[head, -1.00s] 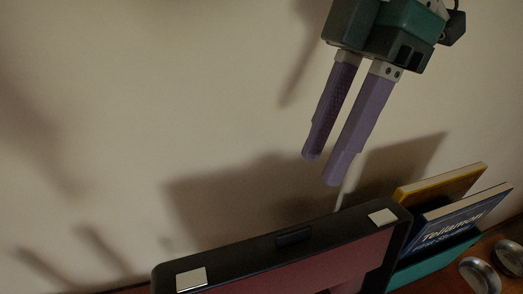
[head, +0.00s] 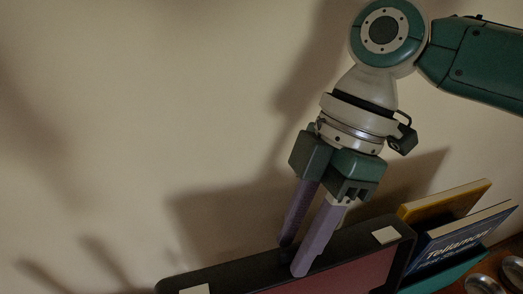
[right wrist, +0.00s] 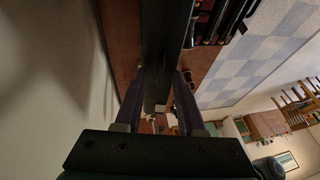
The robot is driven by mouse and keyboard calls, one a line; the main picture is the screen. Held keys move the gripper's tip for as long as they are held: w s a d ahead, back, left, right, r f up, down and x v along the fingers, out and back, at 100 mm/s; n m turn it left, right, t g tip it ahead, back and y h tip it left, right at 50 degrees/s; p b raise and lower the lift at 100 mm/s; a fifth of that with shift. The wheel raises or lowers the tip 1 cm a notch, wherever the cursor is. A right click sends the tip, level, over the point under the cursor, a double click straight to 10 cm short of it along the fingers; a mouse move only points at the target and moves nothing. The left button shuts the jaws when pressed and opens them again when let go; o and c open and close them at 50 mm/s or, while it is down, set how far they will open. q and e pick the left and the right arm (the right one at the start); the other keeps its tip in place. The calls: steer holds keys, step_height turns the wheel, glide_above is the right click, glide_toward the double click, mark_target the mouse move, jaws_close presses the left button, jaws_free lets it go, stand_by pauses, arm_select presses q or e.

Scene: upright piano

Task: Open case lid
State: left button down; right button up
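A black-rimmed case lid (head: 352,238) with a dark red panel and pale square latch plates stands along the bottom of the head view. My right gripper (head: 293,256) points down at the middle of its top edge. Its two purple fingers are apart, one on the far side and one on the near side of the edge. In the right wrist view the fingers (right wrist: 160,98) straddle a dark slab, likely the lid (right wrist: 165,45). I cannot tell whether they touch it. The handle is hidden behind the fingers. My left gripper is not in view.
A yellow book (head: 445,203) and a blue book (head: 460,240) stand just right of the case in a teal holder. Round metal objects (head: 484,285) lie at the lower right. A plain wall (head: 110,120) rises close behind the case.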

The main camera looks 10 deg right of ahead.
jaws_close()
steer(key=shift+r, duration=0.1)
stand_by(1.2)
